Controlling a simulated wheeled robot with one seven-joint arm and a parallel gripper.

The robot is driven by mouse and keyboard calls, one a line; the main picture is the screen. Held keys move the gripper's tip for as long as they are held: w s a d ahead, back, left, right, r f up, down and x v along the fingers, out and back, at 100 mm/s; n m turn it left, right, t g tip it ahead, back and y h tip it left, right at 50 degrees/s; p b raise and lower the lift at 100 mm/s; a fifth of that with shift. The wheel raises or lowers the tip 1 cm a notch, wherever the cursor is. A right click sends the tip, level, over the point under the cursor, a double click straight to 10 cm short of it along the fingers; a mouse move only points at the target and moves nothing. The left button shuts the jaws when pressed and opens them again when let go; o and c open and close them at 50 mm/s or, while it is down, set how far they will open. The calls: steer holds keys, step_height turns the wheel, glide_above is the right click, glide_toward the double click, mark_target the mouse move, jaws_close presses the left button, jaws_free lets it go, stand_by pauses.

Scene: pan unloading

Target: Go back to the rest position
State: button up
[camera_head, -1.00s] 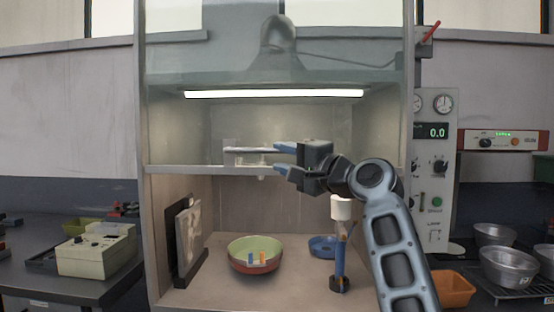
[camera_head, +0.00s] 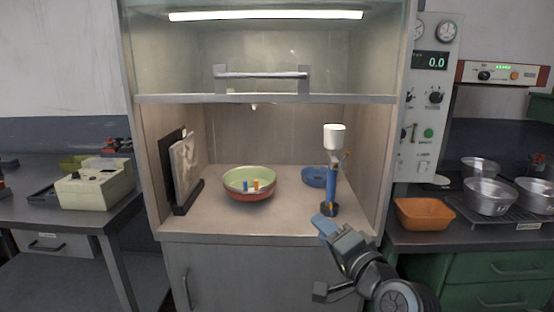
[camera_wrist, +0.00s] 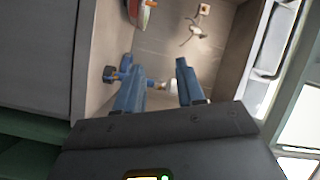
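My gripper (camera_head: 322,258) is in front of the lower cabinet of the fume hood, below the worktop edge and apart from the hood. Its two blue fingers stand apart with nothing between them, as the wrist view (camera_wrist: 156,80) also shows. The hood's sash (camera_head: 180,99) is raised partway, and its handle (camera_head: 262,76) is free of my gripper. Inside, a green and red pan (camera_head: 249,190) holds small blue and orange pieces (camera_head: 256,185). Part of the pan shows at the top of the wrist view (camera_wrist: 150,4).
A blue stand with a white top (camera_head: 333,137) and a blue dish (camera_head: 313,178) are at the hood's right. A dark upright rack (camera_head: 178,170) is at its left. An orange bin (camera_head: 424,214) and metal pots (camera_head: 490,196) are on the right bench.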

steer(key=s+d+f+n+h, duration=0.1)
steer(key=s+d+f+h, duration=0.15)
steer(key=s+f, duration=0.45)
steer(key=s+d+f+n+h, duration=0.1)
steer(key=s+d+f, duration=0.25)
steer(key=s, duration=0.75)
steer(key=s+d+f+n+h, duration=0.1)
steer(key=s+d+f+h, duration=0.15)
steer(key=s+f, duration=0.45)
steer(key=s+d+r+n, duration=0.1)
steer(key=s+r+n, duration=0.1)
steer(key=s, duration=0.7)
steer(key=s+d+r+n+g, duration=0.1)
steer(key=s+r, duration=0.4)
steer(key=s, duration=0.4)
steer(key=s+d+r+n, duration=0.1)
steer(key=s+r+n, duration=0.1)
steer(key=s, duration=0.7)
steer(key=shift+r+n+h, duration=0.3)
steer(key=shift+r+h, duration=0.1)
steer(key=shift+r, duration=0.4)
